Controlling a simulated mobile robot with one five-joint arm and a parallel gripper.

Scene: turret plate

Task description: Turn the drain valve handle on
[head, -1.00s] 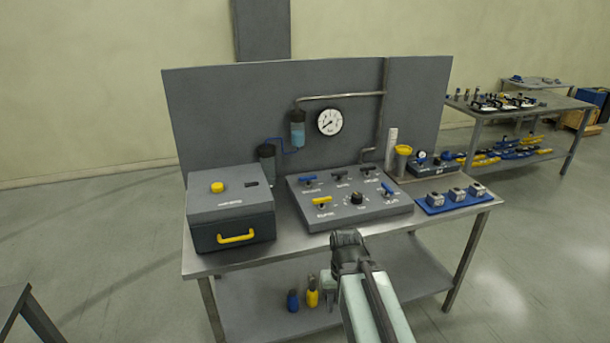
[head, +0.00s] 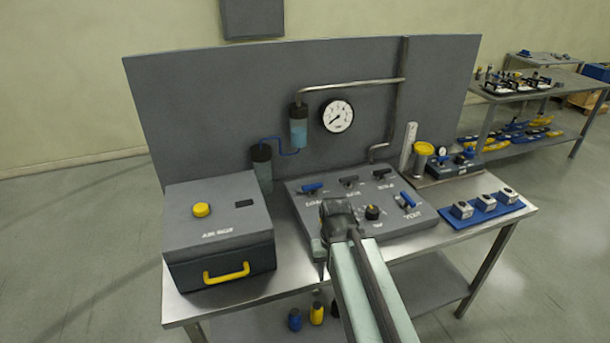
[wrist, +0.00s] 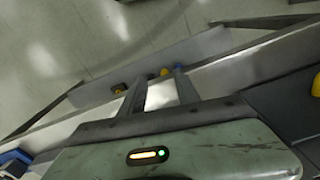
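The sloped grey valve panel (head: 420,218) lies on the metal table. It carries a blue handle (head: 312,187) at upper left, dark handles (head: 349,180) and (head: 381,172) along the top, a blue handle (head: 407,200) at right and a black knob (head: 372,212). Its labels are too blurred for me to tell which handle is the drain valve. My arm hides the panel's lower left, where a yellow handle showed earlier. My gripper (wrist: 158,82) is open and empty in the wrist view, its fingers over the table's front edge. In the head view it is mostly hidden by my arm.
A grey box (head: 215,235) with a yellow front handle stands left of the panel. A blue tray (head: 484,212) with small grey blocks lies at right. A backboard with a gauge (head: 338,115) rises behind. Small bottles (head: 317,312) stand on the lower shelf.

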